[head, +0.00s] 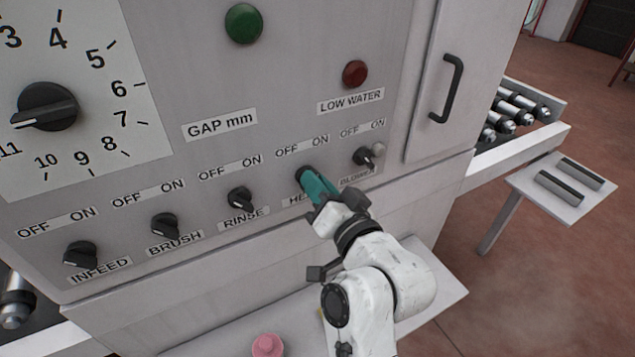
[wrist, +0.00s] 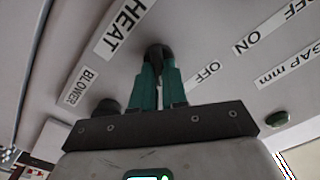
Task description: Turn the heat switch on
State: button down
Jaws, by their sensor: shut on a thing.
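The heat switch (wrist: 158,52) is a black rotary knob on the grey panel, under an OFF/ON strip and above the HEAT label (wrist: 124,24). My gripper (head: 305,176) is at this knob, its teal fingers closed on it. In the wrist view the two teal fingers (wrist: 158,66) meet the knob from both sides. In the head view the fingers hide most of the knob and part of its label. Which way its pointer faces cannot be told.
The blower knob (head: 364,157) is close on the right, and the rinse knob (head: 240,199) on the left. The brush knob (head: 165,226) and infeed knob (head: 80,254) are further left. A red lamp (head: 355,74) is above. A ledge with a pink object (head: 267,345) is below.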

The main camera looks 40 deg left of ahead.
jog(key=c, duration=1.2)
grip_release()
jog(key=shift+o, duration=0.2)
jog(key=shift+d, duration=0.1)
jog(key=b+v, duration=0.2)
jog(key=v, duration=0.8)
jog(key=shift+d, duration=0.25)
jog(key=shift+s, duration=0.1)
